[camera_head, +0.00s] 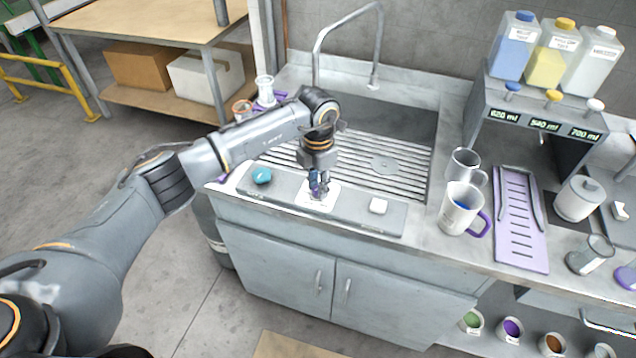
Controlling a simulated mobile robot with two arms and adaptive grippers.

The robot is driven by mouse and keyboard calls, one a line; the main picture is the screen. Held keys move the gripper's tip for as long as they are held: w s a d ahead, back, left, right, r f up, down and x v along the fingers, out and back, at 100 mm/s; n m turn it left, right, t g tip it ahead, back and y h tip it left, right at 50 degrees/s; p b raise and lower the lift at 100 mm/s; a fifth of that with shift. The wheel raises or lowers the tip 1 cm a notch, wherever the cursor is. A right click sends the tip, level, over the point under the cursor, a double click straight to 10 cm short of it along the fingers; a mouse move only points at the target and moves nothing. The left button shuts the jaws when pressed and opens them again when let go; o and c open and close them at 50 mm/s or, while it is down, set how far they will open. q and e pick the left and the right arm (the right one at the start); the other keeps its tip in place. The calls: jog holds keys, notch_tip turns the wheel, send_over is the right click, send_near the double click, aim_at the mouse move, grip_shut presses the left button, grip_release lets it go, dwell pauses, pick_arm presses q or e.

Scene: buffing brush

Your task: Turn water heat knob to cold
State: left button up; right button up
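A grey control panel (352,207) runs along the front edge of the sink. A round teal knob (262,176) sits at its left end. A white square plate (307,203) is near the middle, and a small white square piece (378,206) is toward the right. My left gripper (319,193) points down over the white plate, with its fingertips close to or touching it. The fingers look close together and hide the plate's centre, so any knob there and any grip on it cannot be made out. My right gripper is not in view.
The sink basin (410,125) with a tall faucet (345,25) lies behind the panel. White mugs (452,222), a purple tray (521,240) and a bottle dispenser (482,95) stand to the right. Cabinet doors (290,272) are below the panel.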

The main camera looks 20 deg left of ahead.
pick_arm(q)
grip_shut()
jog(key=shift+n, duration=0.4)
jog(key=n+b, duration=0.2)
jog(key=n, duration=0.1)
jog(key=shift+n, duration=0.3)
jog(key=n+b, duration=0.1)
jog(key=n, duration=0.2)
jog(key=shift+n, duration=2.2)
jog(key=shift+b, duration=0.3)
jog(key=o, duration=0.7)
grip_release()
